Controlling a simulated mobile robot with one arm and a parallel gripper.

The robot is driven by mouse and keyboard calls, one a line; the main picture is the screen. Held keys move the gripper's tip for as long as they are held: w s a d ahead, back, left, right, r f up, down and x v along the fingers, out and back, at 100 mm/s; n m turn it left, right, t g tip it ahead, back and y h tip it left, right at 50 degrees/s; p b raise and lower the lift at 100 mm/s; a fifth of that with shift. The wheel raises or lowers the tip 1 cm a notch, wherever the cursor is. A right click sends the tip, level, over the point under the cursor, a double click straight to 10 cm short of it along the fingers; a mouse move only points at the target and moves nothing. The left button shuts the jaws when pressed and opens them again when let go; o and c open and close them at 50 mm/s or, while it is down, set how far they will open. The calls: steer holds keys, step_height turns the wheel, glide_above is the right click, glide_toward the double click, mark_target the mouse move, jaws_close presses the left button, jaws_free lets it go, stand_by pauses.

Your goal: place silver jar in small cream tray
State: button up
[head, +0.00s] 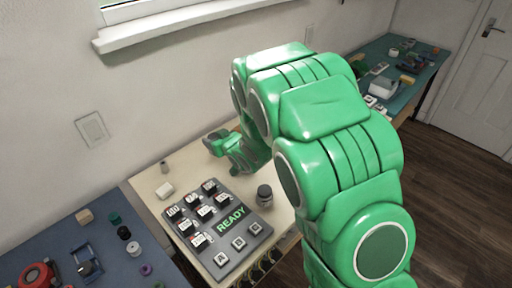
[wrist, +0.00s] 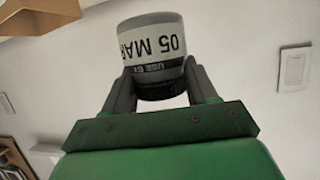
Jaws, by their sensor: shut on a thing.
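The silver jar (wrist: 150,28) shows in the wrist view with a grey body, a white label reading "05 MAR" upside down in the picture, and a dark ribbed lid at the lower end. My gripper (wrist: 157,70) is shut on it, with one dark finger on each side. In the head view my arm reaches over the bench towards the wall, and its end (head: 216,142) is small and partly hidden by my own links. The held jar is not clear there. I cannot make out a small cream tray for certain in either view.
A grey board (head: 218,268) with labelled black blocks and a green READY panel lies on the cream bench. A dark jar (head: 264,196) stands at its right edge. A white block (head: 165,190) lies behind it. A blue bench (head: 60,240) with small parts is at left.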

steer(key=shift+d, duration=0.1)
steer(key=w+d+f, duration=0.1)
steer(key=d+f, duration=0.1)
steer(key=d, duration=1.4)
steer(key=w+d+f, duration=0.2)
steer(key=d+f, duration=0.1)
steer(key=d, duration=1.4)
steer(key=shift+a+f, duration=0.15)
steer(key=shift+f, duration=1.65)
steer(key=shift+a+f, duration=0.1)
steer(key=shift+f, duration=1.7)
steer(key=shift+f, duration=0.15)
steer(key=o, duration=1.3)
steer(key=shift+c, duration=0.2)
steer(key=v, duration=1.2)
steer(key=shift+s, duration=0.2)
